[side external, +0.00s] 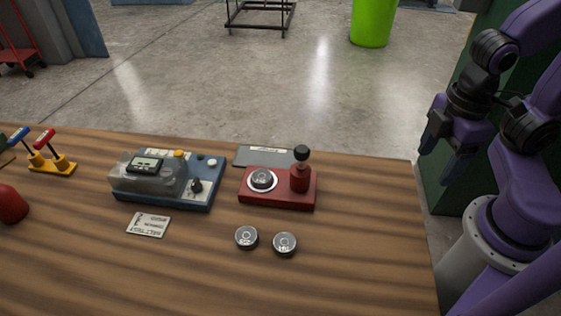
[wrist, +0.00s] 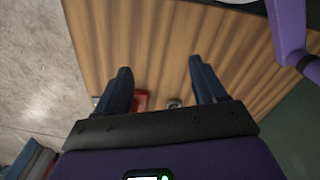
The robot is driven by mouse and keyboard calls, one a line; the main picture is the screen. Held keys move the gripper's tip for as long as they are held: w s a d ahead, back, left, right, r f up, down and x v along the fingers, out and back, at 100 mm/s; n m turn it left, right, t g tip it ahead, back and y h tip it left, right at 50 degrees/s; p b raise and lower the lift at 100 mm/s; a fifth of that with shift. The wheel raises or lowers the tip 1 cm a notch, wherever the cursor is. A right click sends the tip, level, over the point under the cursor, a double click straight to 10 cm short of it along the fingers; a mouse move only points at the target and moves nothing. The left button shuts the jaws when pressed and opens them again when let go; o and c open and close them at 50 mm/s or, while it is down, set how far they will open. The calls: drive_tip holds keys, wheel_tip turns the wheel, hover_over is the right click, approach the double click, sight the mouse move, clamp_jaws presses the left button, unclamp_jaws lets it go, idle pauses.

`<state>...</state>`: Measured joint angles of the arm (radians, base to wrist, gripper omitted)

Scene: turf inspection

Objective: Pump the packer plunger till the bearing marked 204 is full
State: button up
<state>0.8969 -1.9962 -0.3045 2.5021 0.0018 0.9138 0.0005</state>
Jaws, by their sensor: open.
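The red packer (side external: 278,198) sits on the wooden bench, with its plunger (side external: 300,172), a red cylinder topped by a black knob, standing upright at its right end. A round grey bearing (side external: 262,179) sits in the packer's pale ring. Two more bearings lie on the bench in front, a left one (side external: 246,237) and a right one (side external: 284,244). Their marks are too small to read. My gripper (side external: 442,153) is open and empty, off to the right of the bench edge and apart from the packer. The wrist view shows part of the packer (wrist: 142,100) beyond the fingers.
A blue tester (side external: 168,180) with a clear cover stands left of the packer, a printed card (side external: 148,224) before it. A grey plate (side external: 270,155) lies behind the packer. A yellow rack (side external: 52,165) with red and blue handles and a red object (side external: 11,204) are far left. The bench's front right is clear.

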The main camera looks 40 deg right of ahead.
drive_tip(key=shift+w+a, duration=0.1)
drive_tip(key=c, duration=0.5)
drive_tip(key=shift+w+a+r, duration=0.3)
drive_tip(key=shift+w+a, duration=0.1)
drive_tip(key=shift+w, duration=0.1)
drive_tip(key=shift+w+a+r, duration=0.25)
drive_tip(key=shift+w+a, duration=0.15)
drive_tip(key=shift+w, duration=0.05)
clamp_jaws()
drive_tip(key=w+a+r+m, duration=0.1)
drive_tip(key=w+a+r, duration=0.3)
drive_tip(key=w, duration=0.6)
drive_tip(key=w+a+r+m, duration=0.2)
drive_tip(key=w+a+r, duration=0.3)
drive_tip(key=w, duration=0.5)
drive_tip(key=shift+a+m, duration=0.3)
drive_tip(key=shift+a, duration=0.8)
